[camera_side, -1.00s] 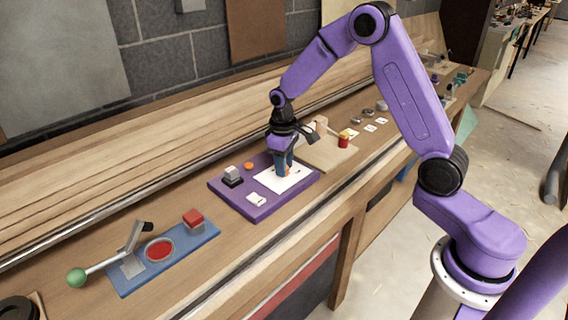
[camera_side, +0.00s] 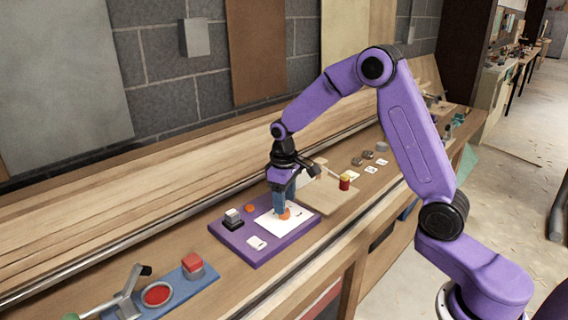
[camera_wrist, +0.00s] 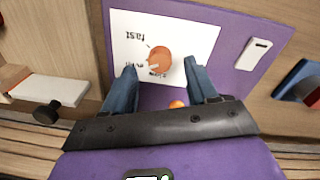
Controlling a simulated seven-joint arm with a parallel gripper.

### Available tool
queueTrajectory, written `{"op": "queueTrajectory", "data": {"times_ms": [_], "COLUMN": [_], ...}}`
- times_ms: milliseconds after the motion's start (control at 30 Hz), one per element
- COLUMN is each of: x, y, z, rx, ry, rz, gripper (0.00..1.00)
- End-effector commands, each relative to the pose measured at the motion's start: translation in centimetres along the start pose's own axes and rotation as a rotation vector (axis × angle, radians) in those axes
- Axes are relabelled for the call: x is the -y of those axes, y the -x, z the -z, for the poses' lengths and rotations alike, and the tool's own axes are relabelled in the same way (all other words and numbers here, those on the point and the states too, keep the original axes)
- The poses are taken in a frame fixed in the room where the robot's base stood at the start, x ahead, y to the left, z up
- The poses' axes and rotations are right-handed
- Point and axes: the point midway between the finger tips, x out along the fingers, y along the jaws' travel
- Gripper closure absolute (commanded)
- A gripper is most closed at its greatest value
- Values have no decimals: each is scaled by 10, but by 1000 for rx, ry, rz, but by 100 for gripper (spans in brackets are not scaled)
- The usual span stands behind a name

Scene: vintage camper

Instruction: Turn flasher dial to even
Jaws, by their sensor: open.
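The flasher dial is an orange round knob (camera_wrist: 160,60) on a white printed card (camera_wrist: 205,38) fixed to a purple board (camera_wrist: 275,15). In the wrist view the card's word "fast" reads upside down; other labels beside the knob are partly covered or too small to read. My gripper (camera_wrist: 160,68) is open, its two blue fingers pointing down on either side of the knob; I cannot tell whether they touch it. In the side view my gripper (camera_side: 281,208) is low over the card (camera_side: 268,221), and a bit of the orange knob (camera_side: 286,214) shows at the fingertips.
The purple board also carries a small orange button (camera_side: 250,208), a black-and-grey switch (camera_side: 233,219) and a small white plate (camera_side: 257,243). A blue board (camera_side: 200,281) with a red block and red disc lies left. A wooden board (camera_side: 335,198) lies right.

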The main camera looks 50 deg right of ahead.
Motion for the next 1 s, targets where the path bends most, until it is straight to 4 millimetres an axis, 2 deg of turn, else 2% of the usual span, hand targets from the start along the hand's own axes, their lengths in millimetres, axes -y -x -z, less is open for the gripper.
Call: {"op": "queueTrajectory", "data": {"times_ms": [100, 400, 600, 800, 1000], "x": [0, 0, 0, 0, 0], "y": [28, 91, 125, 142, 145], "z": [2, 1, 1, 0, 0], "rx": [-8, -7, -5, -2, -1], "ry": [-1, -2, 0, -1, -1], "rz": [-1, -1, 0, 0, 0], "gripper": [42, 42, 42, 42, 42]}}
